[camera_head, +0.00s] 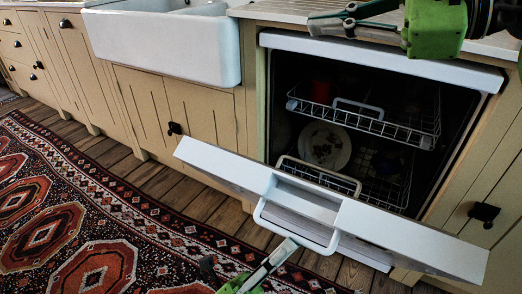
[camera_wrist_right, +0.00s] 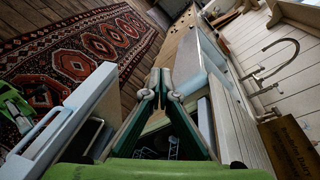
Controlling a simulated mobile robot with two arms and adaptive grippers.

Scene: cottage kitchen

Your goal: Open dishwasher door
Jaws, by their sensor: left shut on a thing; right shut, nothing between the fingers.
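The white dishwasher door (camera_head: 410,237) is tilted partway down, its top edge leaning out over the floor. The dark interior of the dishwasher (camera_head: 275,110) shows behind it. My left gripper (camera_head: 290,243) is low in front of the door, shut on the door's white bar handle (camera_head: 262,213). My right gripper (camera_head: 315,22) is above the dishwasher, over the counter's front edge, shut and empty. In the right wrist view its fingers (camera_wrist_right: 160,80) meet at the tips, with the door (camera_wrist_right: 75,120) to the left.
An upper rack (camera_head: 370,122) and a lower rack (camera_head: 385,190) sit inside, with a red item (camera_head: 320,91) and a plate (camera_head: 325,145). The white sink (camera_head: 165,45) is left of the dishwasher. A patterned rug (camera_head: 95,215) lies on the wooden floor.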

